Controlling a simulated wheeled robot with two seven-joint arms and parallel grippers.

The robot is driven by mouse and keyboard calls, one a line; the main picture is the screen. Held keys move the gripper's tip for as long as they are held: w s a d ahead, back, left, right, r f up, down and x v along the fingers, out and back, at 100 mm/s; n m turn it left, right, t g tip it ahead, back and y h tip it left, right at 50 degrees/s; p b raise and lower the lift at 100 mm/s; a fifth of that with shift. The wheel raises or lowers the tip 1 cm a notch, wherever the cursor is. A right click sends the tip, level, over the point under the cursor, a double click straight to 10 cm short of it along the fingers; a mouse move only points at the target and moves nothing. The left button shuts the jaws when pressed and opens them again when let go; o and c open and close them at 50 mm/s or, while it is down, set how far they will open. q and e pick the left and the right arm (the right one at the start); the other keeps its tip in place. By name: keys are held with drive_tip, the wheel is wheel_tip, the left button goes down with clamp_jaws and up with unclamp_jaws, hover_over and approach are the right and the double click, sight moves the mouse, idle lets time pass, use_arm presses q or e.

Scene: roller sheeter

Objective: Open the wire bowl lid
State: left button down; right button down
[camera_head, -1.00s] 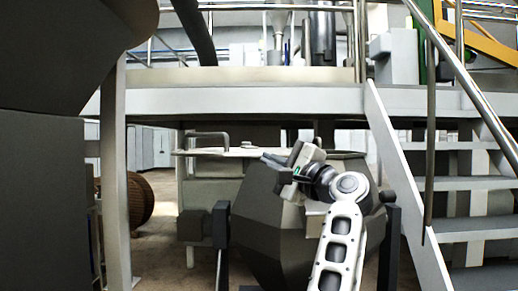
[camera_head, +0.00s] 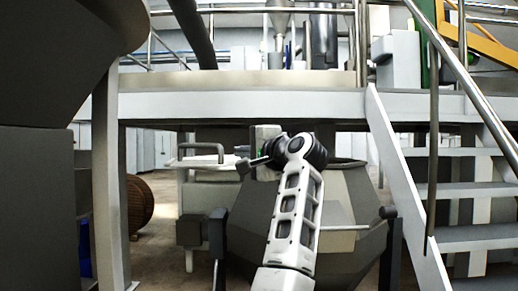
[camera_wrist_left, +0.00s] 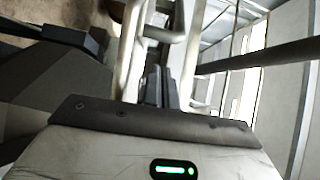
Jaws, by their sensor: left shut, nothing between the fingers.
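The faceted dark grey bowl (camera_head: 335,235) stands below the platform, its rim partly hidden behind my left arm. A pale flat lid (camera_head: 190,163) with a grey bar handle (camera_head: 205,148) shows at the bowl's upper left; its right part is hidden by my arm. My left gripper (camera_head: 246,167) is beside the lid's right side, pointing left. In the left wrist view its fingers (camera_wrist_left: 162,88) are shut and empty, near pale bent bars (camera_wrist_left: 165,33). I cannot tell whether they touch. My right gripper is not in view.
A metal staircase (camera_head: 470,215) stands on the right and the platform edge (camera_head: 240,104) runs above the bowl. Dark posts (camera_head: 217,245) flank the bowl. A support column (camera_head: 108,190) and a brown drum (camera_head: 140,205) are at left. Some floor is free between drum and bowl.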

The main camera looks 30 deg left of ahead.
sight(212, 166)
use_arm(q)
drive_tip(key=shift+s+a, duration=0.55)
drive_tip(key=shift+s, duration=0.35)
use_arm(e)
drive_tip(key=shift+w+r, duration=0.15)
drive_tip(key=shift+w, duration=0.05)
use_arm(q)
drive_tip(key=shift+a, duration=0.1)
